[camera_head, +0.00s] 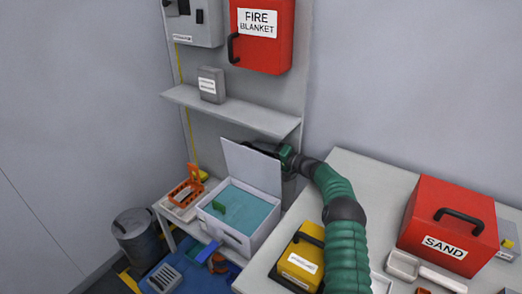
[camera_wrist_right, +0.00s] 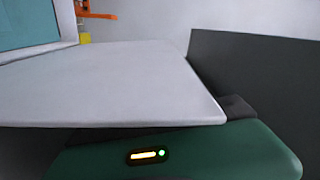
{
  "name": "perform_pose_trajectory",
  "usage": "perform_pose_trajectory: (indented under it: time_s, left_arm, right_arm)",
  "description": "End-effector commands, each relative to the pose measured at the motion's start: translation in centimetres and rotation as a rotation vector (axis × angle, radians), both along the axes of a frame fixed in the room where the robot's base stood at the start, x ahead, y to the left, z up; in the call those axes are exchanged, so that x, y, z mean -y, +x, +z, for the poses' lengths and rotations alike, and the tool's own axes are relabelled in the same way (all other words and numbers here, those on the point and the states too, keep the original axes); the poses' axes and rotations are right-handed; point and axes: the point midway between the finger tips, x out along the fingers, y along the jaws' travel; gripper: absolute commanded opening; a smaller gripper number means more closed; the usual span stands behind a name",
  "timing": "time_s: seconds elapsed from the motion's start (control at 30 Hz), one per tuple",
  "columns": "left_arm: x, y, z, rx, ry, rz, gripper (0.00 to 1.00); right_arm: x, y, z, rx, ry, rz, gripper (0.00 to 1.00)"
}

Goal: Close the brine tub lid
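The white brine tub (camera_head: 240,240) holds blue liquid with a small green piece in it. Its white lid (camera_head: 252,167) stands raised, hinged at the far right side of the tub. My right gripper (camera_head: 265,148) is at the lid's upper right edge, its dark fingers close to or touching it. In the right wrist view the lid (camera_wrist_right: 120,85) fills the middle, just past my green gripper body, with a dark panel at right. The finger gap is hidden, so I cannot tell whether it grips the lid. My left gripper is not in view.
An orange rack (camera_head: 188,188) stands left of the tub. A yellow case (camera_head: 302,258) and a red SAND box (camera_head: 447,228) are on the right table. A grey shelf (camera_head: 235,112) juts out above the lid. A metal bin (camera_head: 140,240) stands at lower left.

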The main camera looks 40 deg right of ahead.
Motion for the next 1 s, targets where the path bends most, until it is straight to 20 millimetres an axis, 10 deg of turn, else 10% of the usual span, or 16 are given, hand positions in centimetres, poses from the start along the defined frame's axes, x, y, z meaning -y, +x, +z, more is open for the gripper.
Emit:
perform_pose_trajectory:
  time_s: [0.2, 1.0]
  left_arm:
    - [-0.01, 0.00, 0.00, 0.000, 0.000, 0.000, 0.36]
    - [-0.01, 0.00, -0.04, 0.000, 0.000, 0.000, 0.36]
  right_arm:
    - [-0.03, 0.00, -0.08, -0.001, 0.001, 0.001, 0.00]
    - [0.07, -0.06, -0.57, -0.007, 0.002, 0.000, 0.00]
